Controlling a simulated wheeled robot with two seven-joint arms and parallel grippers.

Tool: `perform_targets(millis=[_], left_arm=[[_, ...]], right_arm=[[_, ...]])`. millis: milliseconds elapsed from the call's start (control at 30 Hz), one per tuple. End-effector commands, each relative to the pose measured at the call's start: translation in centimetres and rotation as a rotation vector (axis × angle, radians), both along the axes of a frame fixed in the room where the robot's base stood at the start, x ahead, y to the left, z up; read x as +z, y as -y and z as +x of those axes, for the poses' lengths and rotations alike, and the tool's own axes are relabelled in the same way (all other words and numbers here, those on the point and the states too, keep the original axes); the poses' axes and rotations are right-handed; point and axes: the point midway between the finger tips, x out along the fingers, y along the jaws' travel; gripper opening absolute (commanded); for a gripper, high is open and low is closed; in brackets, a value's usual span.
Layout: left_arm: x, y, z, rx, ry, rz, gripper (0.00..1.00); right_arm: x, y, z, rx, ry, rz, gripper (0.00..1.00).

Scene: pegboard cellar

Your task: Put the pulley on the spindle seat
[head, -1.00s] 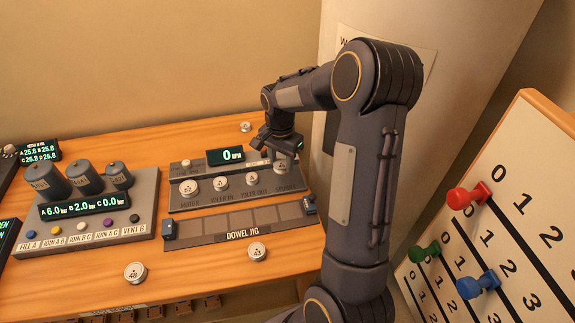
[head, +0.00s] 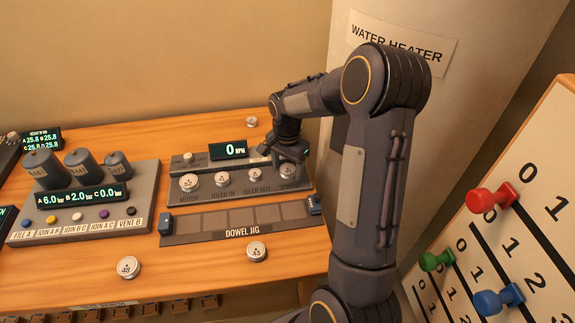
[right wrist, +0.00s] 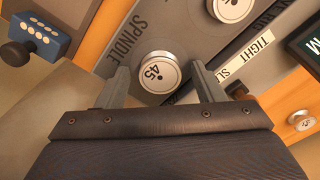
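A silver pulley marked 45 (right wrist: 160,72) sits at the spindle seat of the grey drive panel, beside the SPINDLE label in the right wrist view. In the head view the spindle pulley (head: 290,171) is partly hidden under my right gripper (head: 284,155). In the right wrist view the two fingers of my right gripper (right wrist: 162,86) stand apart on either side of the pulley, with a visible gap at each side. Whether the pulley is fully seated I cannot tell. My left gripper is not in view.
More pulleys sit on the motor (head: 189,182) and idler seats. The dowel jig (head: 240,222) lies in front of the panel. Loose pulleys marked 48 (head: 127,267) and 43 (head: 256,252) lie on the table. A pegboard (head: 540,200) stands at right, near my arm.

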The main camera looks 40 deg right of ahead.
Motion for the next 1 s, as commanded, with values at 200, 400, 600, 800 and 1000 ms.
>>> perform_targets(millis=[200, 400, 600, 800, 1000], left_arm=[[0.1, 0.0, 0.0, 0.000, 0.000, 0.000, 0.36], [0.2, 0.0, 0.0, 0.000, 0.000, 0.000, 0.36], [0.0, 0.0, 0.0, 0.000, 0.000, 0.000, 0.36], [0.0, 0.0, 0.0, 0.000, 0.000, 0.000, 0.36], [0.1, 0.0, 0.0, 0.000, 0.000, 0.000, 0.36]], right_arm=[[0.1, 0.0, 0.0, 0.000, 0.000, 0.000, 0.61], [1.8, 0.0, 0.1, 0.000, 0.004, -0.002, 0.61], [6.1, 0.0, 0.1, 0.000, 0.006, -0.002, 0.61], [10.0, 0.0, 0.1, 0.000, 0.005, -0.002, 0.61], [12.0, 0.0, 0.0, -0.001, 0.001, -0.001, 0.61]])
